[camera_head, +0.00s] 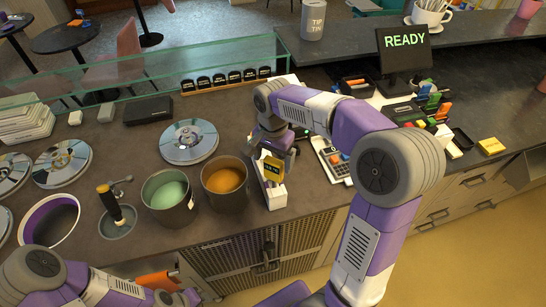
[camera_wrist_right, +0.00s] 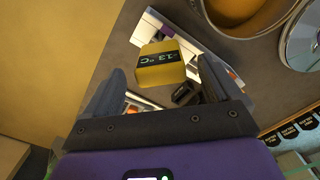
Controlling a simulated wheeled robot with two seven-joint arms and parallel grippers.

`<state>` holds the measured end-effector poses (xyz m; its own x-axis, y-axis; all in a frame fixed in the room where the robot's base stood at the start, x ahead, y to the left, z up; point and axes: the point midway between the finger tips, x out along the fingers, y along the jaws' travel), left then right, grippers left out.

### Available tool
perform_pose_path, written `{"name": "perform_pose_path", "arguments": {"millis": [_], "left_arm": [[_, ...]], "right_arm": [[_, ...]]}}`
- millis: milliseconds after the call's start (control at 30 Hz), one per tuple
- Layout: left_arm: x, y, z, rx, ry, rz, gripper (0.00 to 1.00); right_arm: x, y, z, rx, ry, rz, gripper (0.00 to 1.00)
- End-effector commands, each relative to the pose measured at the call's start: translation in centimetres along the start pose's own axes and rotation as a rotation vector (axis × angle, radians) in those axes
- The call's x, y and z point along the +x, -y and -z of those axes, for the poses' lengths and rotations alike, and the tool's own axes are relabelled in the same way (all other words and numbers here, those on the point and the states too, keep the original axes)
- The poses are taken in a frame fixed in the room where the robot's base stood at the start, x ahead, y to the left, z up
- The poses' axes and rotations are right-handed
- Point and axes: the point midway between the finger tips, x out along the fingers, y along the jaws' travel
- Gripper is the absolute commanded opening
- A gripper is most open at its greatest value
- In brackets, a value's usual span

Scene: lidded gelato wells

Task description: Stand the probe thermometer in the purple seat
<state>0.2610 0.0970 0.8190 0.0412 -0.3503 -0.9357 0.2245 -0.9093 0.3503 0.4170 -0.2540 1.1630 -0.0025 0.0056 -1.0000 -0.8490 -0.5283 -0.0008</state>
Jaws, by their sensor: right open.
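The probe thermometer has a yellow head (camera_head: 273,168) with a dark display. It shows above a narrow white holder on the counter. In the right wrist view its head (camera_wrist_right: 162,66) reads about -13 °C and lies between and just beyond my fingertips, with a gap on both sides. Its stem is hidden below the head. My right gripper (camera_head: 276,148) is open and right behind the thermometer; its spread fingers show in the wrist view (camera_wrist_right: 158,85).
The white holder (camera_head: 276,196) stands beside an orange gelato tub (camera_head: 224,180) and a green one (camera_head: 168,198). A purple-lined round well (camera_head: 50,222) is at left. Metal lids (camera_head: 190,141), a glass guard (camera_head: 150,72) and a calculator (camera_head: 334,160) are nearby.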

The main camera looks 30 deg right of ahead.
Motion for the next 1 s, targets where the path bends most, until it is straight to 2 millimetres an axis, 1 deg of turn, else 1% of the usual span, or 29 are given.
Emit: {"name": "perform_pose_path", "arguments": {"millis": [167, 400, 800, 867, 1000], "left_arm": [[-1.1, -0.4, -0.1, 0.0, 0.0, 0.0, 0.43], [-3.7, -1.4, -0.2, 0.0, 0.0, 0.0, 0.43], [-7.4, -2.8, -0.3, 0.0, 0.0, 0.0, 0.43], [-7.6, -2.9, -0.3, 0.0, 0.0, 0.0, 0.43], [-7.5, -2.8, -0.3, 0.0, 0.0, 0.0, 0.43]], "right_arm": [[-1.3, 0.0, 0.0, 0.0, 0.0, 0.0, 0.9], [-4.4, 0.0, 0.0, 0.0, 0.0, 0.0, 0.9], [-8.9, 0.0, 0.0, -0.001, 0.0, 0.001, 0.9], [-9.2, 0.0, 0.0, -0.001, 0.0, 0.0, 0.9], [-9.0, 0.0, 0.0, 0.0, 0.0, 0.0, 0.9]]}}
